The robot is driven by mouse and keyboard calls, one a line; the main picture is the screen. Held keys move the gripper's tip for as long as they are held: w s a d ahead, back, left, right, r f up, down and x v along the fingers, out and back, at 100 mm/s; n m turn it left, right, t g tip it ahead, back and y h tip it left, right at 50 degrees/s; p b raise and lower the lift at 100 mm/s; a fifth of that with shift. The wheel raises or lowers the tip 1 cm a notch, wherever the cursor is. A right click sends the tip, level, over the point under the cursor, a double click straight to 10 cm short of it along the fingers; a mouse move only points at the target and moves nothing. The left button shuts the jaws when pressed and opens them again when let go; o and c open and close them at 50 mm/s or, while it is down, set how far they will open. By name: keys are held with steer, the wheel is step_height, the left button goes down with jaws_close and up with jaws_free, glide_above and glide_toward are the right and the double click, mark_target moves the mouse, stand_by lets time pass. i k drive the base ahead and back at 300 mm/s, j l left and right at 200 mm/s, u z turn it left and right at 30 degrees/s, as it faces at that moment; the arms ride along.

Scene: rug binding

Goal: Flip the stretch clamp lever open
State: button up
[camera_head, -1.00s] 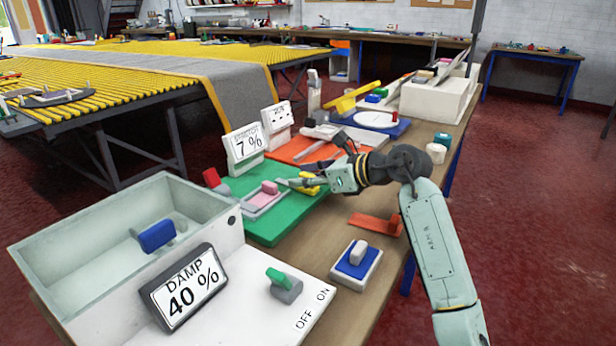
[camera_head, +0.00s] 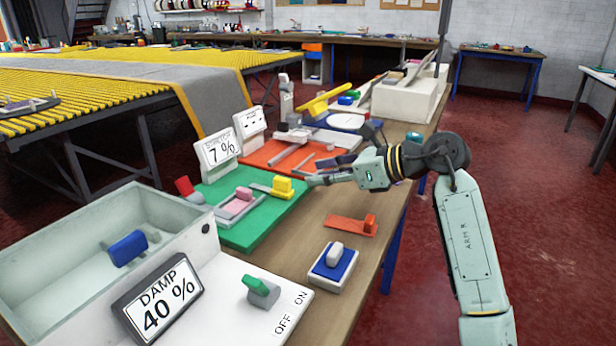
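A green board (camera_head: 248,232) lies on the workbench in front of a white display (camera_head: 218,148) whose top word is blurred, above "7 %". A red knob (camera_head: 184,187) is at the board's left edge. I cannot tell for certain which part is the clamp lever. My gripper (camera_head: 312,172) points left, just right of the yellow block and apart from it. Its fingers look spread and empty.
An orange plate with a small block (camera_head: 350,225) and a blue-topped switch (camera_head: 333,262) lie on the bench below my gripper. An orange-red board (camera_head: 262,160) lies behind the green one.

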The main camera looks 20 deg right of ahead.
mark_target(184, 185)
steer(key=k+l, duration=0.5)
steer(key=l, duration=0.2)
steer(key=k+l, duration=0.2)
steer(key=l, duration=0.2)
